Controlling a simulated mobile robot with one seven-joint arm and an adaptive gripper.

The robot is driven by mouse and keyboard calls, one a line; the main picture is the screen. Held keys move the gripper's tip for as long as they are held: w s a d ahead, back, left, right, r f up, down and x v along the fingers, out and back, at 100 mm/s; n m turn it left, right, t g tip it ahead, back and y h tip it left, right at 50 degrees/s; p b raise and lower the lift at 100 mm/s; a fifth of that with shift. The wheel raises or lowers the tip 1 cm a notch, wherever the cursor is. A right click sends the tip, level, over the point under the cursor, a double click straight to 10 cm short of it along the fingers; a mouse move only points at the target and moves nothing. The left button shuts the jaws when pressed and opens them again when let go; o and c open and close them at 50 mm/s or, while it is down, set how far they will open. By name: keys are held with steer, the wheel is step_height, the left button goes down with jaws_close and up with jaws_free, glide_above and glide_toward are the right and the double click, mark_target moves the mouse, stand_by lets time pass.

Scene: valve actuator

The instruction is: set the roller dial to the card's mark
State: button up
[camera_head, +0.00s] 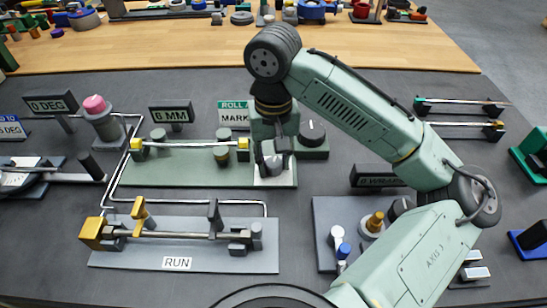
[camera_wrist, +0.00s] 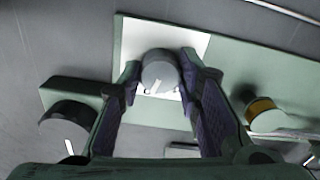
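The roller dial (camera_wrist: 158,70) is a round grey knob with a white pointer line on its face. It sits on a white plate (camera_wrist: 180,38) at the right end of the green roller unit (camera_head: 170,172). In the wrist view the pointer faces the lower edge, tilted slightly left. My gripper (camera_wrist: 161,75) has one finger on each side of the dial, very close to it; whether both fingers touch it is unclear. In the head view my gripper (camera_head: 273,155) partly covers the dial. The card (camera_head: 234,115) reads "ROLL A" and "MARK"; its right part is hidden behind my arm.
A dark knob on a green block (camera_head: 312,135) stands just right of the dial. An amber-banded roller (camera_head: 222,152) stands to its left. A "6 MM" sign (camera_head: 171,112) is behind. A "RUN" fixture (camera_head: 180,245) lies in front, and another grey panel (camera_head: 328,215) is front right.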

mark_target(274, 162)
steer(key=o, duration=0.4)
step_height(274, 162, up, 12)
stand_by(0.7)
